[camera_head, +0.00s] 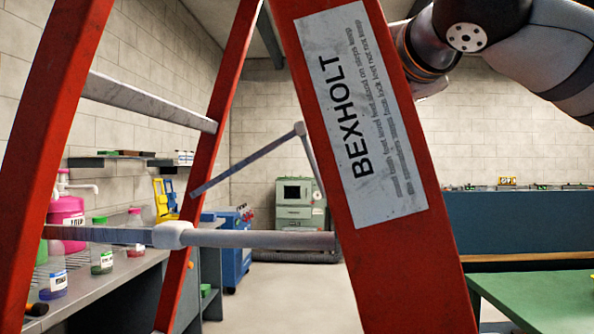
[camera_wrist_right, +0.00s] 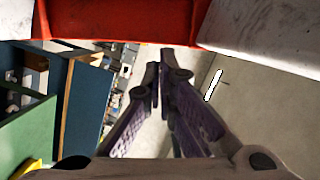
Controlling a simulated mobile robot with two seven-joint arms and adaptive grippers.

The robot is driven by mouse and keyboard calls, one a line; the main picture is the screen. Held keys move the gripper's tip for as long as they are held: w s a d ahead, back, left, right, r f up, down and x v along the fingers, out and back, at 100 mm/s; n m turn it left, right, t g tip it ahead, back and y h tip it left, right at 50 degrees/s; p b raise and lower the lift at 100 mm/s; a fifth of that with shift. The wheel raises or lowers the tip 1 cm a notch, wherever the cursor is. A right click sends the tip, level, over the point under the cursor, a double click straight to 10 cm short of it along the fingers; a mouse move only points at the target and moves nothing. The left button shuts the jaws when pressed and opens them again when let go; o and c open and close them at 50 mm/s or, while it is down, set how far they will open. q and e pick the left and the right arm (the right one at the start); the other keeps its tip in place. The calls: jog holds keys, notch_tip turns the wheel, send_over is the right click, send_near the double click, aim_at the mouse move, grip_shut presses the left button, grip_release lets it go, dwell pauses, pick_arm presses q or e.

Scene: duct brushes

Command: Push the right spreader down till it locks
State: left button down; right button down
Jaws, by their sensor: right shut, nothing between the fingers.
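The red stepladder (camera_head: 400,230) fills the middle of the head view, with a BEXHOLT label on its near right rail. The near spreader (camera_head: 255,240) runs almost straight between the rails, its joint level with its arms. The far spreader (camera_head: 250,158) is bent upward, its joint peaked; its right end goes behind the labelled rail. My right arm comes in from the upper right and passes behind that rail, which hides its gripper there. In the right wrist view, my right gripper (camera_wrist_right: 157,75) is shut and empty, below a red ladder part (camera_wrist_right: 120,18). My left gripper is out of view.
A workbench (camera_head: 110,285) with several bottles stands at the left. A blue cabinet (camera_head: 233,250) and a green-grey machine (camera_head: 298,200) stand at the back. A dark blue counter (camera_head: 520,225) and a green table (camera_head: 545,300) are at the right.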

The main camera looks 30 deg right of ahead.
send_over(312, 161)
jog(key=s+d, duration=0.4)
jog(key=s, duration=0.1)
jog(key=f, duration=0.1)
jog(key=w+a, duration=0.1)
jog(key=w+a+f, duration=0.1)
jog(key=a, duration=0.1)
jog(key=shift+a+f, duration=0.15)
